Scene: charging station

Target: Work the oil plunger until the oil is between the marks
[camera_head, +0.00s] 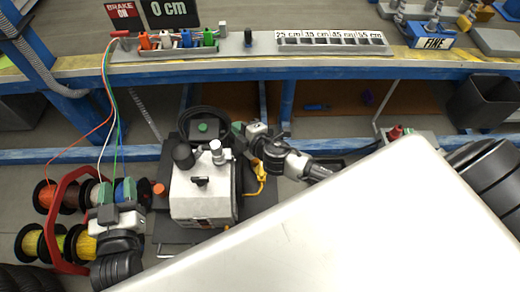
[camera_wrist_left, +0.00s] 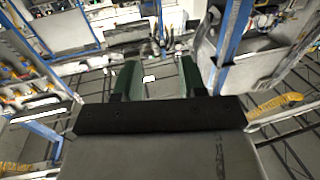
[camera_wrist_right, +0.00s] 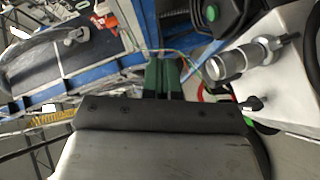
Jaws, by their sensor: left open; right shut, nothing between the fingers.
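The white oil unit (camera_head: 202,194) stands on the floor below the bench. A silver plunger knob (camera_head: 216,150) sticks up from its top, next to a black cap. In the right wrist view the plunger (camera_wrist_right: 238,62) lies to the right of the fingers, apart from them. My right gripper (camera_head: 238,131) is shut and empty, just to the right of and behind the plunger; its closed green fingers (camera_wrist_right: 163,78) show in the right wrist view. My left gripper (camera_head: 115,191) is open and empty, left of the unit near the spools. I cannot make out the oil level or its marks.
Wire spools on a red rack (camera_head: 68,225) stand at the left. The bench (camera_head: 345,66) with coloured connectors (camera_head: 180,40) runs across behind. A pale panel (camera_head: 370,220) covers the lower right. A yellow cable (camera_head: 257,178) hangs beside the unit.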

